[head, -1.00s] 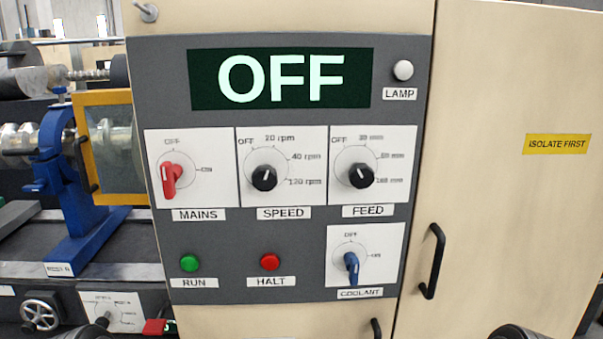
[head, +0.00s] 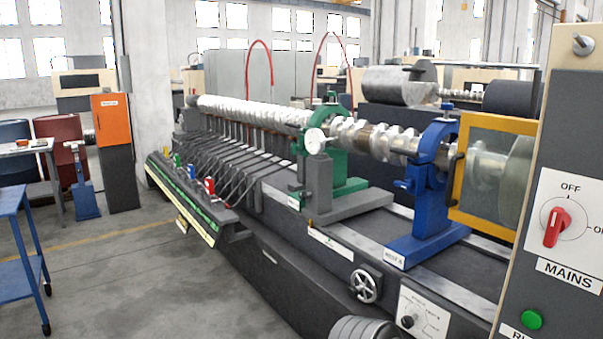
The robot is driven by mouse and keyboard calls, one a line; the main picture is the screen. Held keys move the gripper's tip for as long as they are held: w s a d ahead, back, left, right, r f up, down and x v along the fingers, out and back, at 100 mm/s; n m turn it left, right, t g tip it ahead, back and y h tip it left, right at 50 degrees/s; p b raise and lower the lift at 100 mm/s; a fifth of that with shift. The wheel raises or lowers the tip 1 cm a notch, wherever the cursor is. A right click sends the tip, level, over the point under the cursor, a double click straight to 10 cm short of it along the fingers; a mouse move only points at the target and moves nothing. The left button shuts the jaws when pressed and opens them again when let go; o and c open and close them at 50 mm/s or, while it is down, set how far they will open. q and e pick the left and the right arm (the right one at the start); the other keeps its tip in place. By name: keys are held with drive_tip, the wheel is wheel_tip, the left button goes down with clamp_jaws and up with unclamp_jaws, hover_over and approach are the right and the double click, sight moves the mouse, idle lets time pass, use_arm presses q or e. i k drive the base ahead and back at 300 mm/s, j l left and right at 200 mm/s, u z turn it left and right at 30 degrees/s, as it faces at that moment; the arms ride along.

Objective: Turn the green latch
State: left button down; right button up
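A green rest (head: 335,165) stands around the long crankshaft (head: 370,138) on the lathe bed, near the middle of the head view. A grey stand with a round white dial (head: 316,141) partly covers it. I cannot make out a separate latch on the green rest. Neither of my grippers can be made out in the head view.
A blue rest (head: 432,190) and yellow-framed guard (head: 490,122) stand to the right. The control panel (head: 565,100) fills the right edge. A handwheel (head: 365,286) is on the bed's front. Clear floor (head: 150,270) lies left, beside a blue cart (head: 22,240).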

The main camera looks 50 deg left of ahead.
sight(295, 148)
drive_tip(key=u, duration=1.4)
drive_tip(key=i+j, duration=0.25)
drive_tip(key=i, duration=0.2)
drive_tip(key=i+j, duration=0.25)
drive_tip(key=i, duration=0.2)
drive_tip(key=i+j, duration=0.3)
drive_tip(key=i, duration=0.2)
drive_tip(key=i+j, duration=0.55)
drive_tip(key=j, duration=0.15)
drive_tip(key=i+j, duration=0.55)
drive_tip(key=j+z, duration=0.1)
drive_tip(key=z, duration=1.45)
